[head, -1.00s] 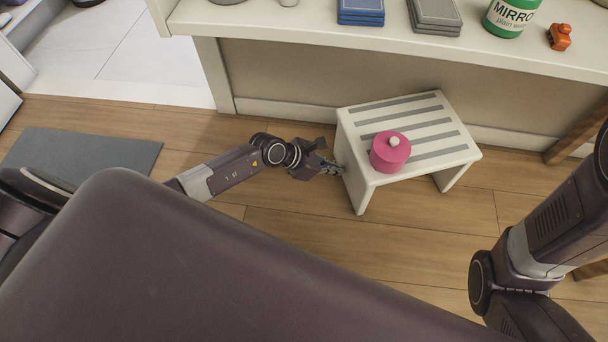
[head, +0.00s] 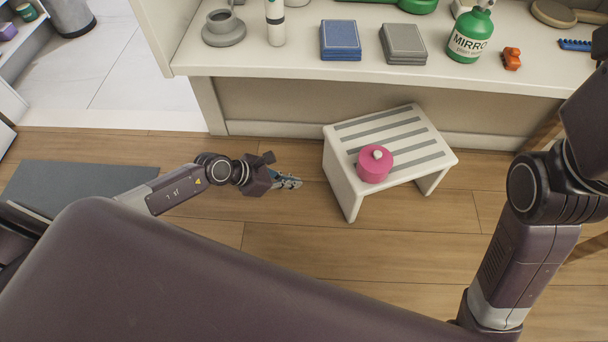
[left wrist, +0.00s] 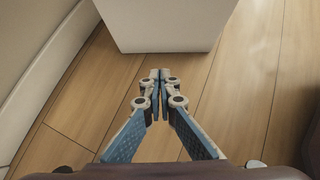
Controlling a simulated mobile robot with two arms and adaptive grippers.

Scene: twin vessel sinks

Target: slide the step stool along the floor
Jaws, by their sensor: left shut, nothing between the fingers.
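The white step stool (head: 398,128) with grey tread strips stands upright on the wood floor, below the counter. A round pink container with a pale knob (head: 375,165) sits on top of it. My left gripper (head: 297,182) is shut and empty, low over the floor to the left of the stool, with a gap between the fingertips and the stool's side. In the left wrist view the shut fingers (left wrist: 160,76) point at the stool's white side panel (left wrist: 165,25), a little short of it. My right arm shows at the right, but its gripper is out of view.
The counter (head: 290,65) above holds a blue stack (head: 340,40), a grey stack (head: 403,43), a green bottle (head: 468,38) and an orange item (head: 511,59). A grey mat (head: 85,185) lies at the left. Floor in front of the stool is clear.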

